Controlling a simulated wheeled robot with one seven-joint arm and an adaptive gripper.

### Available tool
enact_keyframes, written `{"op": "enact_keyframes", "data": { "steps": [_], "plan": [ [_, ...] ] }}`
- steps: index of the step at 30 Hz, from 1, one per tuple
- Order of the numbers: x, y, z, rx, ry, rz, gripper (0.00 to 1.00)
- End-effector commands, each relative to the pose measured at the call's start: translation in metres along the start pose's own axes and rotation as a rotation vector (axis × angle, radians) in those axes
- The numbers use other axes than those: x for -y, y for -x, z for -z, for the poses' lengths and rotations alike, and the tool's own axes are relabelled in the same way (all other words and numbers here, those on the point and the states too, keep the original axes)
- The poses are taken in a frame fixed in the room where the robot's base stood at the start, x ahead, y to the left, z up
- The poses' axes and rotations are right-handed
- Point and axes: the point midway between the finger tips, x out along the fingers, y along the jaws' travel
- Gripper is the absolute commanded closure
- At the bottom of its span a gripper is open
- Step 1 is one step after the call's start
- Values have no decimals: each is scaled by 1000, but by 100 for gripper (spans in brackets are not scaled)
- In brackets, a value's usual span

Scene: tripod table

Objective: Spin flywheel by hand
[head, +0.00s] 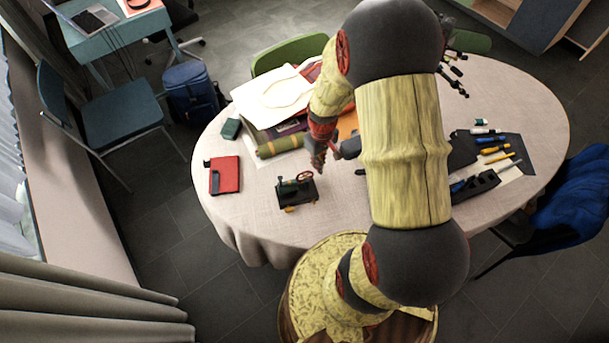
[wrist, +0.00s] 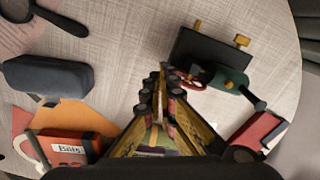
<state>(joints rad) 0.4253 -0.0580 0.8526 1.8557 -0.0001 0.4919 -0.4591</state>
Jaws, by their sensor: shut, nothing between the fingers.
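A small model engine (head: 293,192) with a dark base and a green cylinder stands on the table, left of my arm in the head view. Its red flywheel (head: 305,177) faces my gripper. In the wrist view the engine's black base (wrist: 208,50) lies just right of the fingertips, and the red flywheel (wrist: 190,80) is beside them. My gripper (head: 319,168) is shut and empty, its tips pointing down close to the flywheel. Its shut fingers (wrist: 163,75) partly overlap the wheel's left edge in the wrist view. I cannot tell whether they touch it.
The table (head: 240,215) has a pale cloth. A green roll (head: 280,146) and papers (head: 272,97) lie behind. Pens and a dark tray (head: 475,187) are at the right. Cloth around the engine's front and left is clear.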

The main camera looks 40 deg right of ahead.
Motion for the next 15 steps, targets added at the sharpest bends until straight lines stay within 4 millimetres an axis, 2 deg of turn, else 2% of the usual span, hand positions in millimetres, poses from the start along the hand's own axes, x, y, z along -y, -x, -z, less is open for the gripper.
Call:
{"op": "enact_keyframes", "data": {
  "steps": [3, 8, 15],
  "plan": [
    [-8, 0, -3, 0, -1, 0, 100],
    [-9, 3, -4, -1, 1, 0, 100],
    [-12, 24, -4, -1, 0, -1, 100]
  ]
}}
